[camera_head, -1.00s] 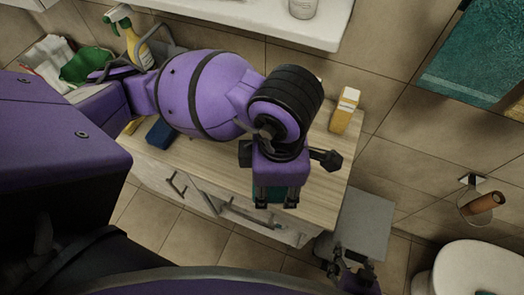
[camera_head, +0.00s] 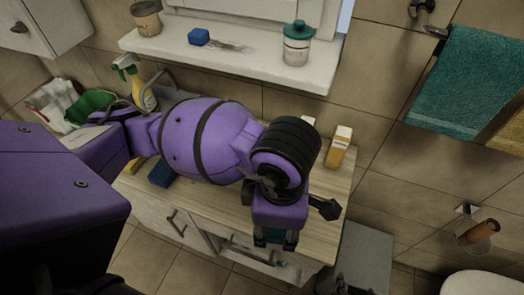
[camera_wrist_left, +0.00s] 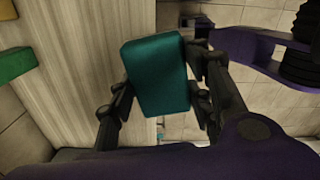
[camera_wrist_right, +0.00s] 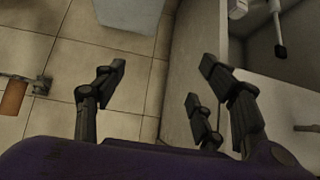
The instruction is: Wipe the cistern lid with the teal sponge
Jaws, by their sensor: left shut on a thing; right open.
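My left gripper (camera_head: 274,240) is shut on the teal sponge (camera_wrist_left: 157,75), which sits between its fingers in the left wrist view. My right gripper (camera_wrist_right: 160,85) is open and empty over the tiled floor in the right wrist view. A white rounded toilet part (camera_head: 487,284) is cut off at the lower right of the head view; I cannot tell whether it is the cistern lid.
The wooden counter (camera_head: 215,205) holds a blue block (camera_head: 162,170), a spray bottle (camera_head: 136,82) and a yellow-and-white carton (camera_head: 339,147). A grey box (camera_head: 366,252) stands right of it. A paper-roll holder (camera_head: 478,233) and teal towel (camera_head: 470,85) are on the wall.

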